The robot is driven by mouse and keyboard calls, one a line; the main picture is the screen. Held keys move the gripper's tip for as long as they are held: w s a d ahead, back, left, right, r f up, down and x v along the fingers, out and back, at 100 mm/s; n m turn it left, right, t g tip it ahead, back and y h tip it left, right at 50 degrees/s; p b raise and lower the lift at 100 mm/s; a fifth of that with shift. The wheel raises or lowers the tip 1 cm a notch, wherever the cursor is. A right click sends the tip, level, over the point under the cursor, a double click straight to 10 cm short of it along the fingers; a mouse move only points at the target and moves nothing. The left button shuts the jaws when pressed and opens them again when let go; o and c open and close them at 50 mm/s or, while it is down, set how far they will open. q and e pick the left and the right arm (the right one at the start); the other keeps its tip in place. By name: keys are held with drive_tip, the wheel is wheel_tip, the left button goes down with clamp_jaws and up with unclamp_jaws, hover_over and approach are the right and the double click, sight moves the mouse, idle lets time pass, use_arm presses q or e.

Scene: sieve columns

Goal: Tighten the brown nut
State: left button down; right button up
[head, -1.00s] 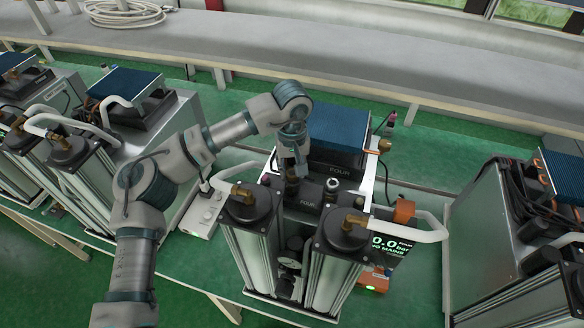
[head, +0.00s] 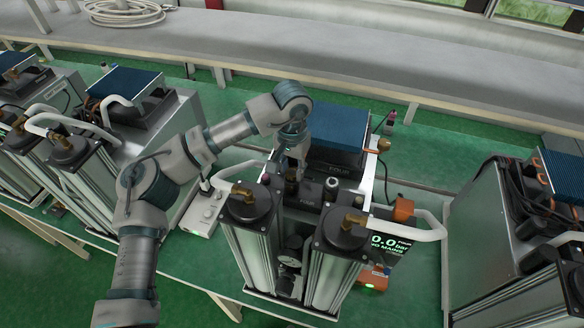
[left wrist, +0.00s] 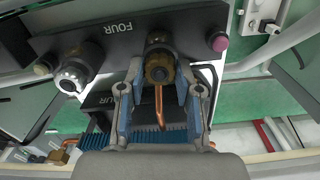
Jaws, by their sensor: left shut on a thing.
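The brown nut (left wrist: 159,68) is a brass-brown fitting on the black block marked FOUR, in the upper middle of the left wrist view. A bent copper tube (left wrist: 160,105) runs from it toward my wrist. My left gripper (left wrist: 160,76) has one finger on each side of the nut and is shut on it. In the head view my left gripper (head: 291,178) reaches down behind the two columns of the middle unit, and the nut is mostly hidden there. My right gripper is in neither view.
A silver round fitting (left wrist: 72,80) sits beside the nut on the same block. Two metal columns (head: 335,285) stand in front. A display (head: 388,246) reads 0.0 bar. Similar units stand left (head: 120,140) and right (head: 500,240). A white power strip (head: 203,212) lies left.

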sight(293, 171)
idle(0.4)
use_arm(q)
drive_tip(key=c, duration=1.1)
unclamp_jaws()
drive_tip(key=o, duration=0.3)
drive_tip(key=shift+w, duration=0.1)
wheel_tip(293, 171, up, 12)
drive_tip(key=shift+w+d+f, duration=0.1)
drive_tip(key=shift+w+d, duration=0.05)
